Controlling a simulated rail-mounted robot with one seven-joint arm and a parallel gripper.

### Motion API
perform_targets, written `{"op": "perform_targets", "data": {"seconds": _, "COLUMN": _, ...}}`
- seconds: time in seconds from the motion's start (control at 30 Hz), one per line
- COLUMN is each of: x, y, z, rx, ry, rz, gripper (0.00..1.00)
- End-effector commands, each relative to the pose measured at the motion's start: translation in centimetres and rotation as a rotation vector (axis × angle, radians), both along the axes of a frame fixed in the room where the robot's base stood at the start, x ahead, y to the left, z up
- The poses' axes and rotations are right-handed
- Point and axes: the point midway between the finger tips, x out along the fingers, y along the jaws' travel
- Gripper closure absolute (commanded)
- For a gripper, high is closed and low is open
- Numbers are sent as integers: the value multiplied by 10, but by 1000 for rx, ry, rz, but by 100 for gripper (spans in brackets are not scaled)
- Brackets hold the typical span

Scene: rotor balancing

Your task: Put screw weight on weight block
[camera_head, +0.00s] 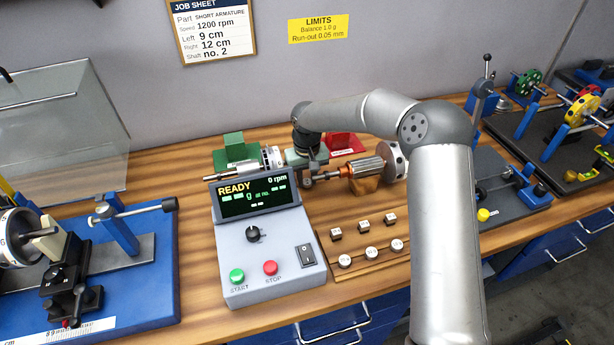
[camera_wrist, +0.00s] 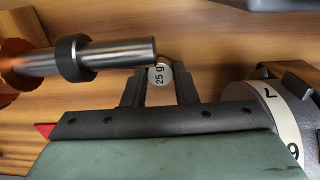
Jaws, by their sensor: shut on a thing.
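In the wrist view my gripper (camera_wrist: 160,80) is shut on a small round screw weight (camera_wrist: 160,75) marked "25 g", its face showing between the two dark fingers. In the head view my gripper (camera_head: 308,178) is beside the rotor's shaft, behind the display box; the held weight cannot be made out there. A wooden weight block (camera_head: 362,277) lies right of the display box, in front of the rotor. It bears square pieces (camera_head: 363,225) in a back row and round silver screw weights (camera_head: 371,253) in a front row. My arm covers its right part.
The rotor (camera_head: 362,168) has a copper armature and a shaft (camera_wrist: 115,56) close to my fingers. A numbered disc (camera_wrist: 268,105) stands at right in the wrist view. The display box (camera_head: 264,262) reads READY, 0 rpm. A red tray (camera_head: 343,144) is behind.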

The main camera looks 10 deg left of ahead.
Motion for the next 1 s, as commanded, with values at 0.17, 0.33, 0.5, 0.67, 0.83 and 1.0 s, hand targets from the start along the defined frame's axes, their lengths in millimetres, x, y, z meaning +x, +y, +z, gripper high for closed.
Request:
{"op": "perform_targets", "data": {"seconds": 0.17, "x": 0, "y": 0, "z": -3, "rx": 0, "ry": 0, "rz": 0, "gripper": 96}}
{"op": "perform_targets", "data": {"seconds": 0.33, "x": 0, "y": 0, "z": -3, "rx": 0, "ry": 0, "rz": 0, "gripper": 53}}
{"op": "perform_targets", "data": {"seconds": 0.5, "x": 0, "y": 0, "z": -3, "rx": 0, "ry": 0, "rz": 0, "gripper": 53}}
{"op": "perform_targets", "data": {"seconds": 0.67, "x": 0, "y": 0, "z": 3, "rx": 0, "ry": -1, "rz": -1, "gripper": 53}}
{"op": "perform_targets", "data": {"seconds": 0.83, "x": 1, "y": 0, "z": 28, "rx": 1, "ry": -5, "rz": -2, "gripper": 53}}
{"op": "perform_targets", "data": {"seconds": 1.0, "x": 1, "y": 0, "z": 66, "rx": 1, "ry": -5, "rz": -1, "gripper": 53}}
